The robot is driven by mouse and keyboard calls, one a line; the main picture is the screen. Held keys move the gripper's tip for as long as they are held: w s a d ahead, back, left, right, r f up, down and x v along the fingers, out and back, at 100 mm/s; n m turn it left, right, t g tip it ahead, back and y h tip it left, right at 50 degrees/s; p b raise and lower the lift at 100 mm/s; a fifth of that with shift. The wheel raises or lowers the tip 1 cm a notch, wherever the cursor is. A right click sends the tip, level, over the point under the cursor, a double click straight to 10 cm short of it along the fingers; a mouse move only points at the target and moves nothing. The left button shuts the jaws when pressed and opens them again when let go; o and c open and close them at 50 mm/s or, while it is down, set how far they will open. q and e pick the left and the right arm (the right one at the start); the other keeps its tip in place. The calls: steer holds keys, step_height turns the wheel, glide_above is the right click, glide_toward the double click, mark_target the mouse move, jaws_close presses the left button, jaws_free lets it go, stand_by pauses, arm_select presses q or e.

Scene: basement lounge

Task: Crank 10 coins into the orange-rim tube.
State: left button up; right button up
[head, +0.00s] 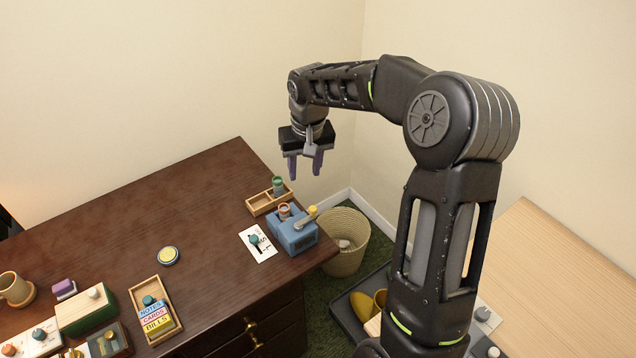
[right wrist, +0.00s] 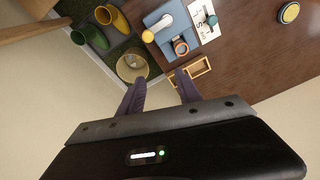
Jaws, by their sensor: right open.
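The blue coin machine (head: 291,237) stands at the right end of the dark desk, with a crank arm ending in a yellow knob (head: 312,211). A tube with an orange rim (head: 285,209) stands at the machine's back; it also shows in the right wrist view (right wrist: 180,46). A green tube (head: 278,185) stands in a two-part wooden tray (head: 259,203) behind the machine. My right gripper (head: 305,170) is open and empty, above and behind the tray, touching nothing. Coins inside the tube cannot be made out. My left gripper is out of view.
A white card (head: 262,254) with a small teal-topped piece lies left of the machine. A round tin (head: 168,255) and a box of labelled cards (head: 158,319) are further left. A wicker basket (head: 345,262) stands on the floor past the desk's right edge.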

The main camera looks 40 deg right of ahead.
steer(key=g, duration=0.2)
glide_above(312, 207)
steer(key=shift+s+a+n, duration=0.1)
steer(key=shift+s+n, duration=0.05)
steer(key=shift+n, duration=0.25)
steer(key=shift+d+f, duration=0.1)
steer(key=shift+d, duration=0.1)
steer(key=shift+f+p, duration=0.6)
steer(key=shift+f, duration=3.3)
steer(key=shift+c, duration=0.2)
jaws_close()
